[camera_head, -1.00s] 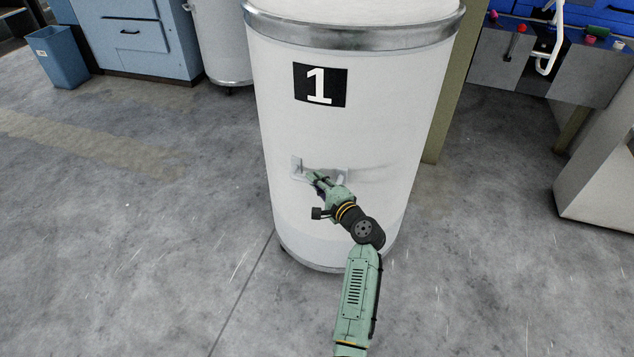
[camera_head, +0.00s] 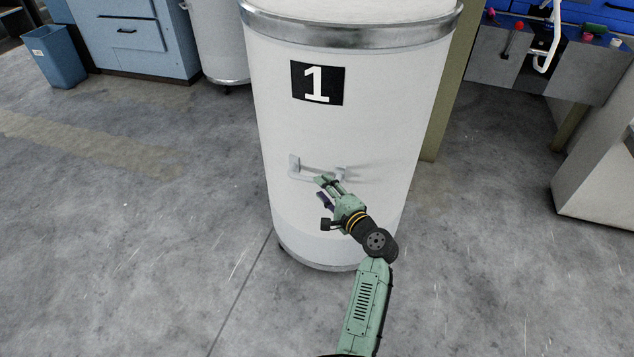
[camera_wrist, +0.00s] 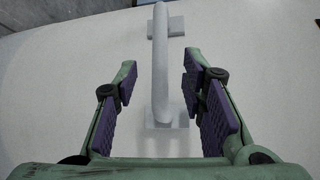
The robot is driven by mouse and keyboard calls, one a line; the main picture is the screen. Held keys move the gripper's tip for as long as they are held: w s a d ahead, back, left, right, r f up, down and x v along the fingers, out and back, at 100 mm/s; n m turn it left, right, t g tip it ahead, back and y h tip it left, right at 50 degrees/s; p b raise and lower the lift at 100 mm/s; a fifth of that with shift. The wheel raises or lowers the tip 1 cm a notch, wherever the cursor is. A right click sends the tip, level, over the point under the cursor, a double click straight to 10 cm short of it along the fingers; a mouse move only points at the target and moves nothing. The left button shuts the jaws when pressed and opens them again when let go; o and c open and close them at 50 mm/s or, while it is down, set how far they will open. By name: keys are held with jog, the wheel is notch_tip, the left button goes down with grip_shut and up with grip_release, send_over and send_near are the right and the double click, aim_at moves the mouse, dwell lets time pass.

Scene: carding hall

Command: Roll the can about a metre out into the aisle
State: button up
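The can (camera_head: 345,120) is a tall white cylinder with a metal band near its top and a black label (camera_head: 317,84) reading 1. It stands upright on the floor in front of me. A pale bar handle (camera_head: 313,173) is fixed across its side. My gripper (camera_head: 321,188) is at the handle, reaching up from the lower right. In the wrist view my gripper (camera_wrist: 160,95) is open, its purple-padded fingers spread on both sides of the handle bar (camera_wrist: 160,65), with gaps and no contact visible. The can's back is hidden.
A second white can (camera_head: 218,40) and a blue cabinet (camera_head: 135,40) stand behind to the left, with a blue bin (camera_head: 55,57) beside them. A post (camera_head: 450,90) and a machine (camera_head: 540,60) stand at right. The grey floor (camera_head: 120,240) at left and in front is clear.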

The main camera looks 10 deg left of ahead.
jog(key=v, duration=0.7)
